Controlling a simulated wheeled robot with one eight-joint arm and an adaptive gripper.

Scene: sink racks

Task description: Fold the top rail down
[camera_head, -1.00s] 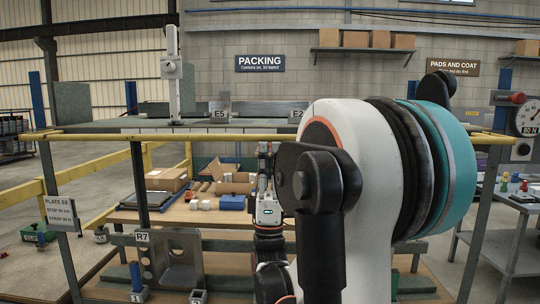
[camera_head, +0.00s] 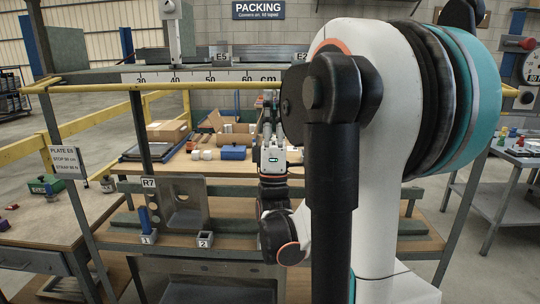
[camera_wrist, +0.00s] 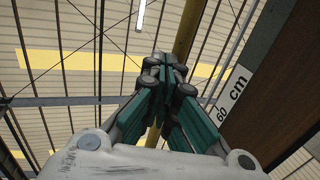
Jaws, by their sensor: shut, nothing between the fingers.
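The top rail (camera_head: 100,87) is a long yellow bar. It runs level across the front of the rack frame, just below the shelf with the cm scale (camera_head: 205,76). My gripper (camera_head: 268,98) points upward near the rail's middle, with its tips at about rail height in the head view. In the wrist view my gripper (camera_wrist: 168,62) has its dark green fingers together and empty. The yellow rail (camera_wrist: 187,32) passes behind the fingers there. I cannot tell whether they touch it. My arm hides part of the rail's right half.
A bench with boxes (camera_head: 167,131) and a blue item (camera_head: 232,152) stands behind the rack. The metal bracket marked R7 (camera_head: 183,200) and blocks 1 (camera_head: 148,237) and 2 (camera_head: 205,240) sit below the rail. A plate sign (camera_head: 66,162) hangs at the left post.

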